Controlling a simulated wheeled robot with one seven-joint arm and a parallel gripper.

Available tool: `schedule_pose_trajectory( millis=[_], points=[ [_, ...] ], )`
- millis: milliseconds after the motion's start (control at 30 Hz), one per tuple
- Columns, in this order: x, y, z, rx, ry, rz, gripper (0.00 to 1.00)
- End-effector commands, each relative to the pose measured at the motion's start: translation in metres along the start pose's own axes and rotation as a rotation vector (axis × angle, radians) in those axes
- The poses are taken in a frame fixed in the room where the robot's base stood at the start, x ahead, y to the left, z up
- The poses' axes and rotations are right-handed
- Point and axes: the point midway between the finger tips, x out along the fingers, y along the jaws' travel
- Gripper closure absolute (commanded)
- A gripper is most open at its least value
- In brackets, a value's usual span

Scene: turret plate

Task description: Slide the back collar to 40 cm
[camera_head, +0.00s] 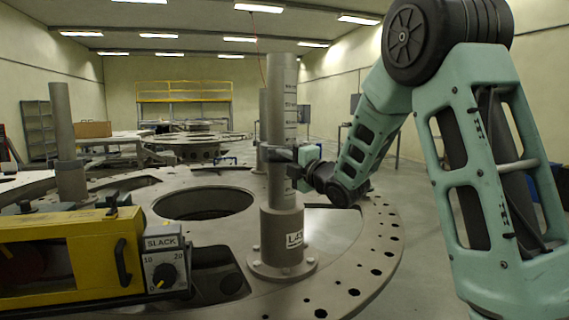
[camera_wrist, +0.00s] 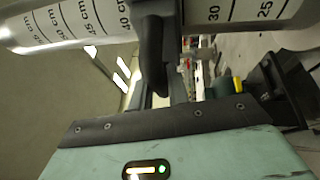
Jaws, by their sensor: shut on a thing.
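A grey upright post (camera_head: 281,105) with a centimetre scale stands on the round plate in the head view. A collar (camera_head: 280,155) sits around it, a little above mid-height. My gripper (camera_head: 303,160) comes from the right and is shut on this collar. In the wrist view the post (camera_wrist: 235,12) lies across the top. The marks 30 and 25 show on the right of the grip, and what look like 40, 45 and 50 on the left. The collar covers the scale between, so its exact reading is hidden. I cannot tell whether this is the back collar.
A yellow unit (camera_head: 70,258) with a SLACK dial (camera_head: 164,275) stands at the lower left. Another post (camera_head: 62,125) rises at the left, and one (camera_head: 263,105) stands partly hidden behind the scaled post. The plate (camera_head: 350,250) has a large round opening.

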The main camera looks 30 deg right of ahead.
Motion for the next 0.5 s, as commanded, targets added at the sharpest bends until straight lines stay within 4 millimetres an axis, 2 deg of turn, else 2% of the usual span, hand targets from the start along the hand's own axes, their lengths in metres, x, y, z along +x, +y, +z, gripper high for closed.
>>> schedule_pose_trajectory(
  millis=[67, 100, 167, 500],
  points=[
    [0.0005, 0.0026, 0.0008, -0.001, -0.001, 0.006, 1.0],
    [0.0005, 0.0026, 0.0008, -0.001, -0.001, 0.006, 0.77],
    [0.0005, 0.0022, 0.0008, -0.001, -0.001, 0.006, 0.61],
    [-0.0026, -0.0002, 0.0005, -0.001, -0.001, 0.001, 0.61]
  ],
)
